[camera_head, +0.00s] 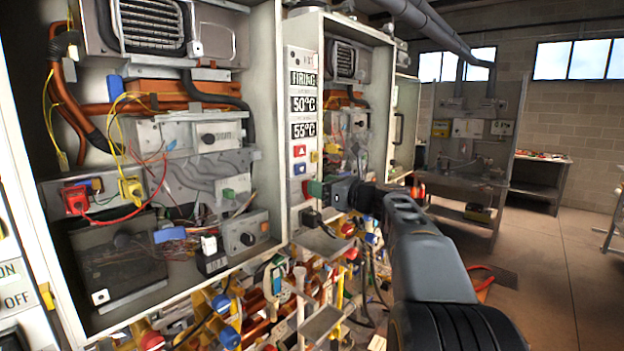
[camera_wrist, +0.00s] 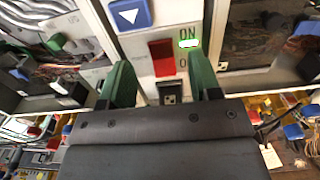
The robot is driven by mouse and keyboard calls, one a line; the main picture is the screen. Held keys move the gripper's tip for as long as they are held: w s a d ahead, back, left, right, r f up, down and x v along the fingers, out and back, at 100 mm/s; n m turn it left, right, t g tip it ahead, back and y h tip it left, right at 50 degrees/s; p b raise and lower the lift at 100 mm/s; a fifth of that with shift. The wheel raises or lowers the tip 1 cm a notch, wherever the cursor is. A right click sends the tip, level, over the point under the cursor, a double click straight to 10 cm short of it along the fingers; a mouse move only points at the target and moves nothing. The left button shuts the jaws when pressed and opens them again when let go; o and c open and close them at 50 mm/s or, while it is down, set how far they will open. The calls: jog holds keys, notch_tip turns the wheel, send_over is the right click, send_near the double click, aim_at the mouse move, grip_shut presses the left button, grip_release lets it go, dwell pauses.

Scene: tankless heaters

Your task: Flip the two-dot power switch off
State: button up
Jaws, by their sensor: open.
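The red rocker switch (camera_wrist: 162,57) is on a light panel in the wrist view, beside the "ON" label (camera_wrist: 187,34) and a glowing green light (camera_wrist: 190,44). The lower label is partly hidden by my right finger. A small black square tag with white marks (camera_wrist: 170,97) sits below the switch; its dots are too small to count surely. My gripper (camera_wrist: 160,76) is open, its green fingers on either side of the switch, with nothing held.
A blue down-arrow button (camera_wrist: 129,13) lies just above the switch. The strip also carries displays (camera_head: 303,104) and a red button (camera_head: 300,151). An open heater cabinet (camera_head: 265,130) stands at left, with pipes and valves below. Open floor (camera_head: 545,270) lies at right.

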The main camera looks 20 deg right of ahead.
jog(key=shift+p+x, duration=0.45)
jog(key=shift+x, duration=1.5)
jog(key=shift+c, duration=0.2)
